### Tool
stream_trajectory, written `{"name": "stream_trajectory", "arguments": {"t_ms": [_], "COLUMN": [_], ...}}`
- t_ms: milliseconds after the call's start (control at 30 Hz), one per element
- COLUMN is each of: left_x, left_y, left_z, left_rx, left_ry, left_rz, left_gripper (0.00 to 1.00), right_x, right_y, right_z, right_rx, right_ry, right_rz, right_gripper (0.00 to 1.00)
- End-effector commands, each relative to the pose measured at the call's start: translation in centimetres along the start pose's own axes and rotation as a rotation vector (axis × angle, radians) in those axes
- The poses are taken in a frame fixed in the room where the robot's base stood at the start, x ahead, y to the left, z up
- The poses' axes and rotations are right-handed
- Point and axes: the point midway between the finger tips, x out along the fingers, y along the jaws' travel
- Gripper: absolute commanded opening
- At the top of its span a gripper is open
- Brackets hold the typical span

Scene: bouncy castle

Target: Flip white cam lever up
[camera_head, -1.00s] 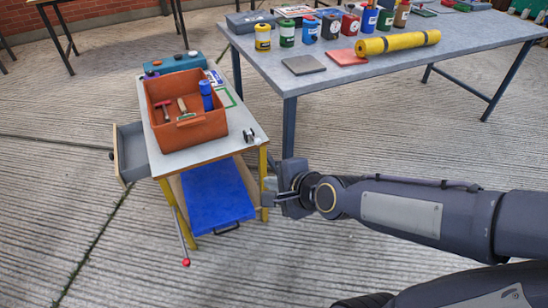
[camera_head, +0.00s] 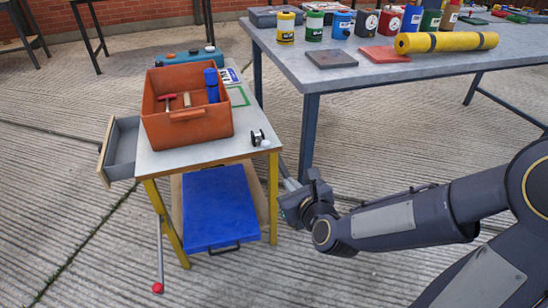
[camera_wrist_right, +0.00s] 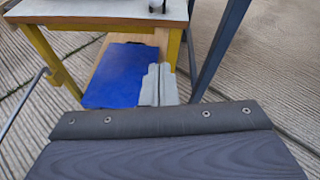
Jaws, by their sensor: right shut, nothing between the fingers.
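A small black and white fitting (camera_head: 258,138), which looks like the cam lever, sits on the near right corner of the small table's grey top. It is too small for me to tell the lever's exact angle. In the right wrist view only its lower part shows at the top edge (camera_wrist_right: 158,6). My right gripper (camera_head: 289,183) is shut and empty, to the right of the small table's yellow leg and lower than the tabletop. Its closed fingers also show in the right wrist view (camera_wrist_right: 158,85), apart from the fitting. My left gripper is not in view.
The small table (camera_head: 190,154) carries an orange bin (camera_head: 188,128) with tools. A grey drawer (camera_head: 122,148) stands open at its left. A blue case (camera_head: 220,210) lies on the lower shelf. A red-knobbed rod (camera_head: 159,255) hangs at front. A large table (camera_head: 390,75) stands right.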

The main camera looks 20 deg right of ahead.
Motion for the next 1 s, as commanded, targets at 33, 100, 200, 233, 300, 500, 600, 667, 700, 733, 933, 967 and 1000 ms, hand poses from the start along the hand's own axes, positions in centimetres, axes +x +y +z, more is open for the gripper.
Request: {"name": "stream_trajectory", "arguments": {"t_ms": [33, 100, 200, 233, 300, 500, 600, 667, 700, 733, 933, 967, 1000], "left_x": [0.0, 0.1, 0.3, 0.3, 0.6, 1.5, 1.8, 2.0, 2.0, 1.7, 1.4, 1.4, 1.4], "left_y": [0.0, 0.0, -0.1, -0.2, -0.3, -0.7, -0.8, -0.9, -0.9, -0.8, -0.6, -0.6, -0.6], "left_z": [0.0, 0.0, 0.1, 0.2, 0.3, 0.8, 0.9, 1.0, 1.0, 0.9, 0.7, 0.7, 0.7], "left_rx": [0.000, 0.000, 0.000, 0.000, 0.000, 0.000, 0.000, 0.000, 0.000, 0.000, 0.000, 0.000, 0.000], "left_ry": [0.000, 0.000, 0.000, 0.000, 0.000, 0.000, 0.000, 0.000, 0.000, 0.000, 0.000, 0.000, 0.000], "left_rz": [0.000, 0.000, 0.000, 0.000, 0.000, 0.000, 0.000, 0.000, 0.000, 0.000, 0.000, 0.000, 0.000], "left_gripper": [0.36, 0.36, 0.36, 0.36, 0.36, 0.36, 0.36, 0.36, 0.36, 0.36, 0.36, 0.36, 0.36], "right_x": [0.0, 0.1, 0.9, 1.2, 2.3, 6.6, 8.8, 10.0, 10.4, 10.3, 10.8, 10.9, 10.9], "right_y": [0.0, 0.0, 0.1, 0.1, 0.1, 0.1, 0.1, 0.1, 0.1, 0.1, 0.0, 0.1, 0.1], "right_z": [0.0, 0.0, -0.1, -0.2, -0.3, -0.3, -0.3, -0.3, 0.1, 1.2, 3.4, 3.6, 3.7], "right_rx": [-0.001, -0.001, 0.000, 0.000, 0.000, -0.001, -0.001, -0.002, -0.002, -0.003, -0.003, -0.003, -0.003], "right_ry": [0.000, 0.000, 0.002, 0.002, 0.002, 0.002, 0.001, 0.001, -0.001, -0.005, -0.002, -0.001, 0.000], "right_rz": [0.000, 0.001, 0.002, 0.002, 0.003, 0.003, 0.003, 0.002, 0.002, 0.001, 0.001, 0.001, 0.001], "right_gripper": [0.00, 0.00, 0.00, 0.00, 0.00, 0.00, 0.00, 0.00, 0.00, 0.00, 0.00, 0.00, 0.00]}}
